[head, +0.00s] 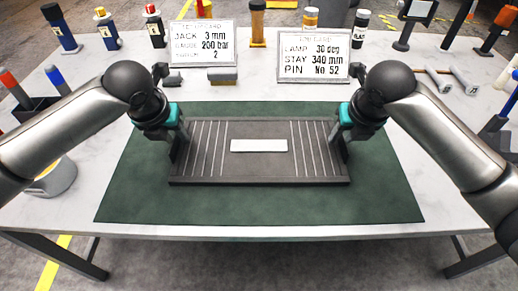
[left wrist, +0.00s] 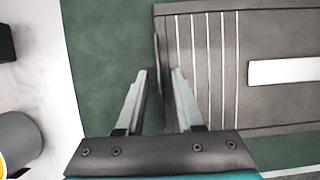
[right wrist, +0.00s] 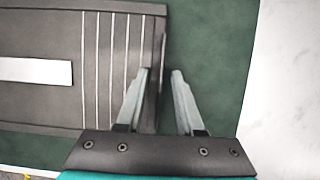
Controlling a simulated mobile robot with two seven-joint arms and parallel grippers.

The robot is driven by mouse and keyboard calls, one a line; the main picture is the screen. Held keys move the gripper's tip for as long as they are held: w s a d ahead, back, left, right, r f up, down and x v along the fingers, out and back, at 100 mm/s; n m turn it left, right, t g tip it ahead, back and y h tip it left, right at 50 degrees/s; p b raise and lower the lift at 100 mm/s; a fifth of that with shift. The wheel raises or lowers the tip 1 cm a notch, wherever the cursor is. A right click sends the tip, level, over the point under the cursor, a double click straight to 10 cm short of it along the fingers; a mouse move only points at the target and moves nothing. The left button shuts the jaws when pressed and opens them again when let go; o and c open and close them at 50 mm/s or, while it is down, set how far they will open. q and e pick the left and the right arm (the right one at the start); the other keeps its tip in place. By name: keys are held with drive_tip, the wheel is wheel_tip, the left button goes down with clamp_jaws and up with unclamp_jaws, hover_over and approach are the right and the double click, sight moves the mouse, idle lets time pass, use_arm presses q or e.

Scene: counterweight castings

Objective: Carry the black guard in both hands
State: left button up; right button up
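The black guard (head: 260,168) is a dark, flat, rectangular piece with white lines near both ends and a blank white label in its middle. It lies on the green mat (head: 260,207). My left gripper (head: 178,160) is at its left end. In the left wrist view, the open fingers (left wrist: 160,72) stand on either side of the guard's raised end edge, with a gap showing. My right gripper (head: 343,157) is at the right end. In the right wrist view its open fingers (right wrist: 160,71) likewise straddle the end edge. Neither gripper visibly clamps it.
Two lettered cards (head: 203,44) (head: 314,55) stand behind the mat, with small blocks before the left one. Bottles line the back. Hammer-like tools (head: 452,80) lie at right. A dark bin (head: 38,108) and a round grey object (head: 52,178) are at left. The mat's front is clear.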

use_arm(q)
drive_tip(key=shift+r, duration=0.15)
use_arm(e)
drive_tip(key=shift+s+r, duration=0.1)
drive_tip(key=shift+r, duration=0.15)
use_arm(q)
drive_tip(key=v, duration=1.1)
drive_tip(key=shift+s+r, duration=0.25)
drive_tip(key=shift+r, duration=0.05)
use_arm(e)
drive_tip(key=v, duration=1.1)
drive_tip(key=shift+r, duration=0.25)
drive_tip(key=shift+s, duration=0.1)
